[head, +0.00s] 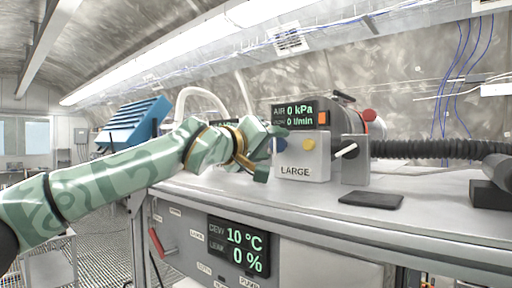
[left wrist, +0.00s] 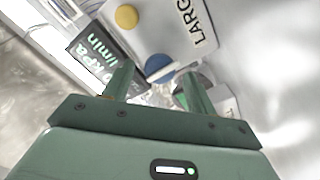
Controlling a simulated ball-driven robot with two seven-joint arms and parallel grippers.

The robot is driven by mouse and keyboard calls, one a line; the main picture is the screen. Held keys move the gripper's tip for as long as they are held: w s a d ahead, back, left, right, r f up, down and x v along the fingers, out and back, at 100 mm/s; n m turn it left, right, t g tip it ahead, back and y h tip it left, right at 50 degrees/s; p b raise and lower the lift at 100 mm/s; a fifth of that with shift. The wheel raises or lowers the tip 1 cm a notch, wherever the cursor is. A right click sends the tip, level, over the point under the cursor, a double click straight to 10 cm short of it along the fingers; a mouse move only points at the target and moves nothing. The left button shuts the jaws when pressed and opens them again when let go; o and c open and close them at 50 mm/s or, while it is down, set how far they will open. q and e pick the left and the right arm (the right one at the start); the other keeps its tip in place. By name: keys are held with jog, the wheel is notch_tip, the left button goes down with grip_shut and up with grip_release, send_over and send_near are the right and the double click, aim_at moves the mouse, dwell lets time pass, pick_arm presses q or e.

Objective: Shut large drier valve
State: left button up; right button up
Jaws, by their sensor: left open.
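A pale box labelled LARGE (head: 303,168) stands on the bench, with a yellow button and a blue round knob (head: 279,145) on its front. The box also shows in the left wrist view (left wrist: 172,30), and so does the knob (left wrist: 158,65). My left gripper (head: 270,155) is open at the box's left side. In the left wrist view its fingers (left wrist: 155,92) point toward the knob, with nothing seen held; contact is not clear. A white lever (head: 347,151) sits right of the box. I cannot tell which part is the drier valve. My right gripper is not in view.
A display above the box (head: 295,115) reads 0 kPa and 0 l/min. A black ribbed hose (head: 425,149) runs right. A dark flat pad (head: 370,200) lies on the bench (head: 300,200). Below, a red handle (head: 156,242) and a 10 °C, 0 % display (head: 239,246) are on the front panel.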

pick_arm(q)
jog(key=b+v, duration=0.2)
jog(key=v, duration=0.1)
jog(key=b+v, duration=0.1)
jog(key=v, duration=0.1)
jog(key=shift+s+a+f, duration=0.15)
jog(key=shift+a+f, duration=0.05)
jog(key=shift+f, duration=0.1)
jog(key=b+v, duration=0.3)
jog(key=v, duration=0.7)
jog(key=shift+s+r, duration=0.3)
jog(key=shift+a, duration=0.1)
